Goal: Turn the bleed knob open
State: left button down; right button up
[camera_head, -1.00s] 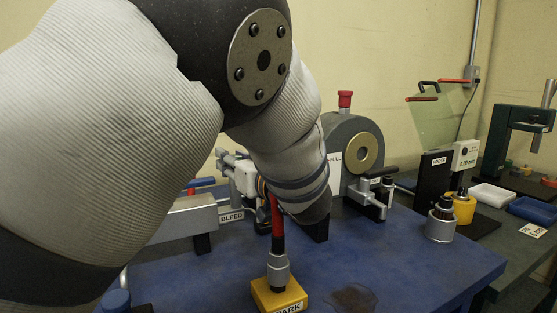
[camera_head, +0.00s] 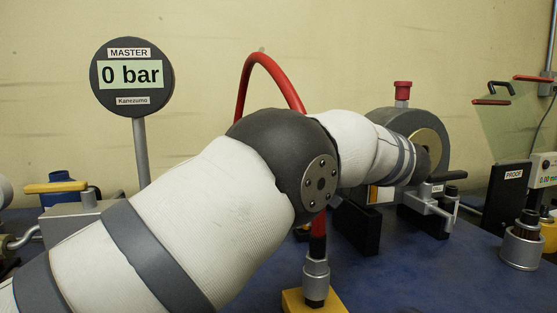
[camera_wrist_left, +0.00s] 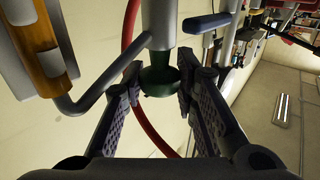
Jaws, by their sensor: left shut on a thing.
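In the left wrist view a dark green knob (camera_wrist_left: 158,80) sits at the end of a grey metal stem (camera_wrist_left: 158,22). I take it to be the bleed knob, though no label shows there. My left gripper (camera_wrist_left: 160,88) has a finger on each side of this knob and is shut on it. In the head view my left arm comes in from the left and crosses the bench; its gripper and the knob are hidden behind it. The master gauge (camera_head: 131,76) reads 0 bar. My right gripper is not in view.
A red hose (camera_head: 262,62) arches behind my arm and passes behind the knob in the wrist view. A yellow-handled valve (camera_head: 56,187) is at left, a grey round housing with a red cap (camera_head: 403,90) at right. A yellow block (camera_head: 315,301) stands in front.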

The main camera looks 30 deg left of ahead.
pick_arm(q)
jog(key=shift+g, duration=0.3)
jog(key=c, duration=1.3)
grip_release()
jog(key=shift+s+a, duration=0.1)
jog(key=shift+a, duration=0.1)
jog(key=shift+d, duration=0.1)
